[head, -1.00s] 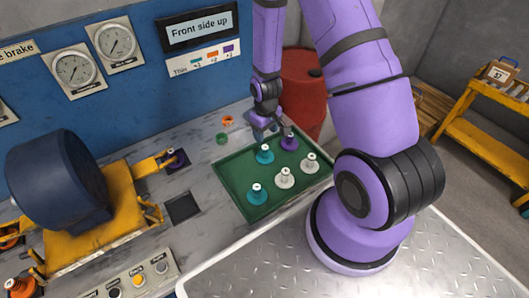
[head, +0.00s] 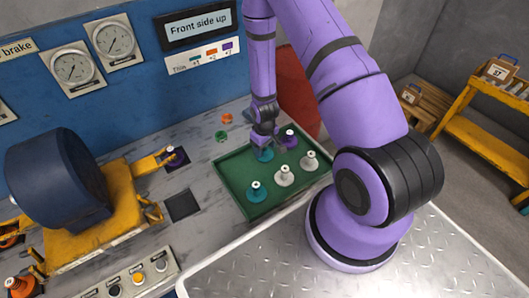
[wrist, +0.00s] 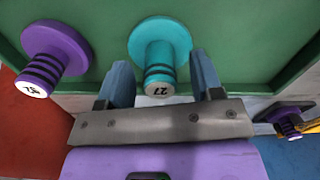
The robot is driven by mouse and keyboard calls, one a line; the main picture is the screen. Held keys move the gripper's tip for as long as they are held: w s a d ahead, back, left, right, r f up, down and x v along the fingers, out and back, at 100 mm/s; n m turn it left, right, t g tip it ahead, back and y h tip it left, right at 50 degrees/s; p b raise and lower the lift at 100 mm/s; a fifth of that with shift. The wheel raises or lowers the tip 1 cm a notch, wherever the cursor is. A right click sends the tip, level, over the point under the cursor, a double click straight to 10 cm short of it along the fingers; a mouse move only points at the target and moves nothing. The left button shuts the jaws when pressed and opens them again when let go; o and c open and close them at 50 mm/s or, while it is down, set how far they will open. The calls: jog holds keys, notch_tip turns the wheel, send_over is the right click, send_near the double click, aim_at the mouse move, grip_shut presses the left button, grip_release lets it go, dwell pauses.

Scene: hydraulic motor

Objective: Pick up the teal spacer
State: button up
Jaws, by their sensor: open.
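A teal spacer, a flanged spool with dark bands and the number 27 on its end, stands in the green tray (head: 232,172). It is mostly behind my gripper (head: 265,143) in the head view, where its teal base (head: 264,156) shows. In the wrist view the teal spacer (wrist: 158,52) stands between my two open fingers, with a gap on each side; contact is not visible. A second teal spacer (head: 256,194) stands at the tray's near left, apart from my gripper.
A purple spacer (head: 289,138) stands close beside my gripper. Two white spacers (head: 284,176) (head: 309,161) stand nearer in the tray. A green ring (head: 221,137) and an orange ring (head: 227,118) lie on the bench. A motor (head: 55,180) is at left.

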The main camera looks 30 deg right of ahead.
jog(key=shift+f, duration=0.45)
jog(key=c, duration=1.1)
notch_tip(320, 180, up, 9)
jog(key=shift+f, duration=0.1)
jog(key=shift+r, duration=0.65)
